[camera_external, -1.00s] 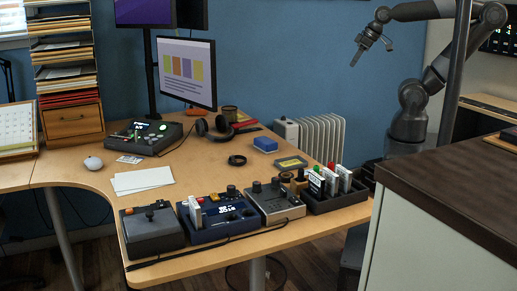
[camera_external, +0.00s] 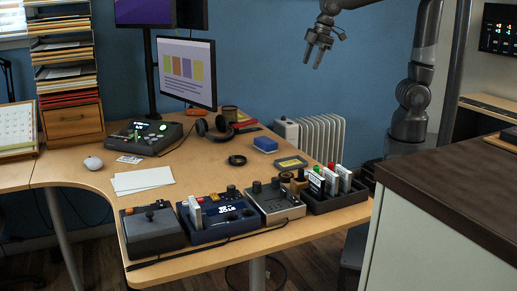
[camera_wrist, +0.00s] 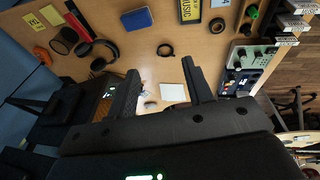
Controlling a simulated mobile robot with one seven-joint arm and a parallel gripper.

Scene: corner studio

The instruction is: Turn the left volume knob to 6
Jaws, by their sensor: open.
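My gripper (camera_external: 312,60) is high above the back right of the desk, pointing down, open and empty. Its two fingers show apart in the wrist view (camera_wrist: 161,78). A beige-grey box with dark knobs (camera_external: 280,205) stands on the desk's front edge, with a dark round knob (camera_external: 257,187) at its left. A blue device with a small lit screen (camera_external: 217,227) stands to its left and also carries knobs. The gripper is far from both and touches nothing. I cannot tell which knob is the left volume knob, and no number markings are readable.
A dark box with a lever (camera_external: 152,235) stands at the front left. A black tray with upright cartridges (camera_external: 338,203) is at the right. Headphones (camera_external: 213,127), a blue block (camera_external: 265,144) and paper (camera_external: 143,180) lie behind. A dark-topped cabinet (camera_external: 440,180) stands at right.

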